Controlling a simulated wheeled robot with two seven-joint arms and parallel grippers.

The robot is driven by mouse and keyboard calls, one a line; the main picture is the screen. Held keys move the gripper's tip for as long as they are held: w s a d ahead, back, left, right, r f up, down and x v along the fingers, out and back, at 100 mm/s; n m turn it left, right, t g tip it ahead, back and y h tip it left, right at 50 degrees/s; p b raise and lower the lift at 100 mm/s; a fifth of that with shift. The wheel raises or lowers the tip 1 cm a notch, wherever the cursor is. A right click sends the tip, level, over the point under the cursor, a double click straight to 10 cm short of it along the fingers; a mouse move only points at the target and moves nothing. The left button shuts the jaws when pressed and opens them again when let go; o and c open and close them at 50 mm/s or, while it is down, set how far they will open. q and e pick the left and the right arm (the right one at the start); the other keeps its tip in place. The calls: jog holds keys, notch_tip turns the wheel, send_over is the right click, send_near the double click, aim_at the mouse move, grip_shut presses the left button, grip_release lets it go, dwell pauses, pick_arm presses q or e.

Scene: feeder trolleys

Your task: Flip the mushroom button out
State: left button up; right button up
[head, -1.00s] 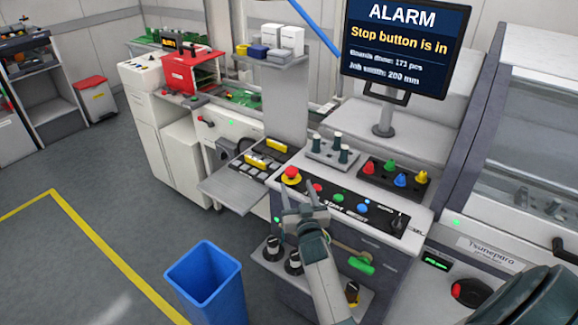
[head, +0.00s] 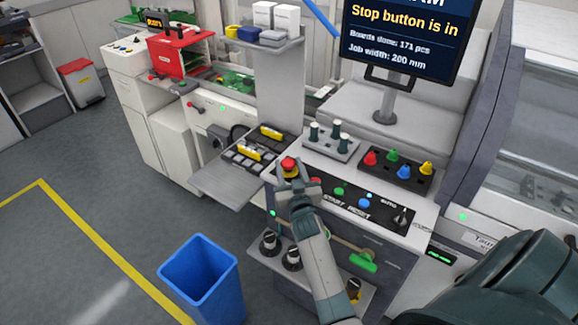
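The red mushroom button (head: 289,163) sits at the left end of the black control panel (head: 328,192). My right gripper (head: 290,170) is at the button, its fingers apart, one on each side of the red cap. I cannot tell whether the fingers touch it. The gripper hides the button's base. The monitor (head: 402,35) reads "Stop button is in". My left gripper is not in view.
Small coloured buttons and a switch (head: 402,215) lie to the right on the panel. Behind stand a grey tray with dark pegs (head: 330,143) and a black block with coloured knobs (head: 394,174). A blue bin (head: 203,275) stands on the floor at left.

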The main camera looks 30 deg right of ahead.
grip_shut()
jog(key=shift+r+p, duration=0.6)
jog(key=shift+r, duration=0.2)
jog(key=shift+o, duration=2.4)
grip_release()
jog(key=shift+w, duration=0.1)
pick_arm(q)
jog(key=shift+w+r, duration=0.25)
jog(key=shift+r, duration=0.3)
pick_arm(e)
jog(key=shift+f, duration=0.15)
